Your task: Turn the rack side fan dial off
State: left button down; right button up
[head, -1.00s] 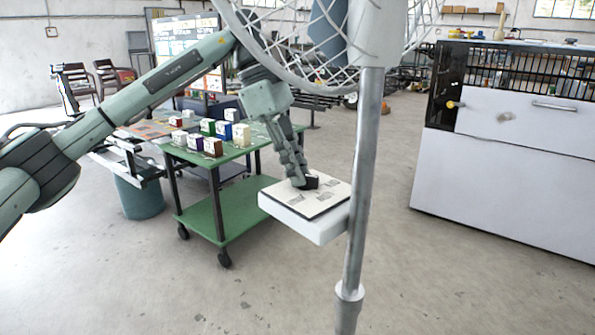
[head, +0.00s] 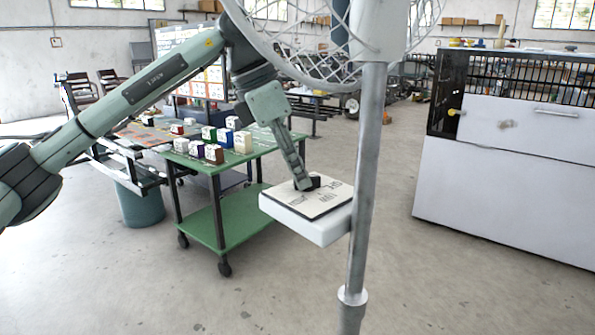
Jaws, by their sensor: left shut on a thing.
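The fan stands on a grey pole (head: 368,180), with part of its wire cage (head: 300,55) at the top of the head view. A white control box (head: 318,232) sits on the pole, with a pale labelled top panel. A small black dial (head: 315,181) stands on that panel. My left gripper (head: 304,186) reaches down from the upper left and is shut on the dial. Its fingers hide part of the dial, and the printed marks are too small to read. My right gripper is not in view.
A green cart (head: 215,215) with several small coloured boxes stands left of the control box. A large white cabinet with a rack top (head: 500,200) stands at the right. The floor between the pole and cabinet is clear.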

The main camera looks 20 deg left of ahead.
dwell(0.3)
pick_arm(q)
jog(key=c, duration=1.5)
grip_release()
jog(key=shift+c, duration=0.2)
